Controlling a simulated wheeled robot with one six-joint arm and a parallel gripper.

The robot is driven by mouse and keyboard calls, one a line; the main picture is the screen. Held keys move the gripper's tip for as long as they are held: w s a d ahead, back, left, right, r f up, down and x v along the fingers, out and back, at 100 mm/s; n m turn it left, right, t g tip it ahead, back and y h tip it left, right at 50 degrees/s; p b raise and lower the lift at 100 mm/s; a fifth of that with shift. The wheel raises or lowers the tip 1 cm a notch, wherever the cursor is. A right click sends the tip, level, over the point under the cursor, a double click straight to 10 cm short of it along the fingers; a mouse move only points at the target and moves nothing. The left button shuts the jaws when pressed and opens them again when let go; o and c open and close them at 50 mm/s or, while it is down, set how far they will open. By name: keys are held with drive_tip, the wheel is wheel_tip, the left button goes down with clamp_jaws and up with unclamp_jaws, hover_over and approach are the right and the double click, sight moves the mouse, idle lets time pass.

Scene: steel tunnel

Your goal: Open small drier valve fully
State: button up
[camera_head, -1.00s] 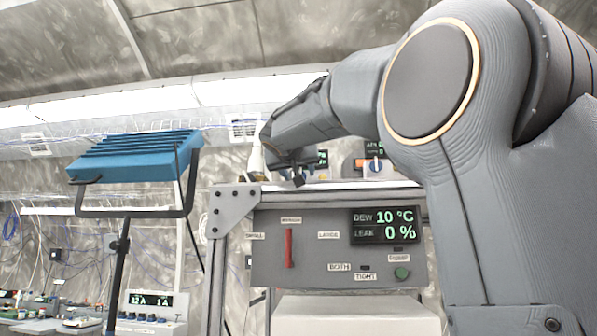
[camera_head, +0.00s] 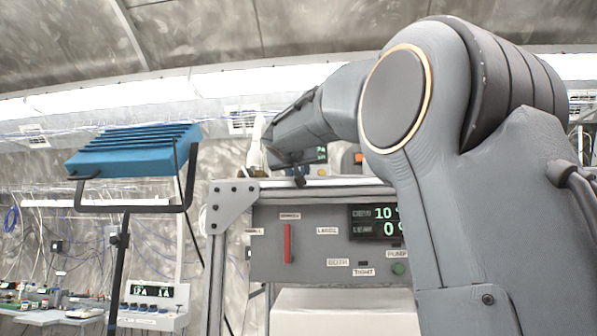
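A grey panel (camera_head: 300,262) carries a vertical red handle (camera_head: 288,243) with an unreadable label above it. The SMALL label (camera_head: 253,232) is at its left and the LARGE label (camera_head: 327,231) at its right. I cannot tell from the labels alone which part is the small drier valve. My gripper (camera_head: 299,180) is above the panel's top rail, up and slightly right of the red handle, apart from it. Its fingers are small and dark, so I cannot tell if it is open or shut.
A display (camera_head: 375,222) on the panel is partly covered by my arm. A green button (camera_head: 399,268) is beside my arm. A white box (camera_head: 345,312) stands below the panel. A blue lamp (camera_head: 135,152) on a stand is at the left. A metal frame post (camera_head: 217,270) edges the panel.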

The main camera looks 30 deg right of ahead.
drive_tip(key=shift+n, duration=0.6)
drive_tip(key=o, duration=1.1)
drive_tip(key=shift+c, duration=0.2)
drive_tip(key=b+v, duration=0.4)
drive_tip(key=v, duration=0.3)
drive_tip(key=shift+s+a, duration=0.25)
drive_tip(key=shift+s, duration=0.1)
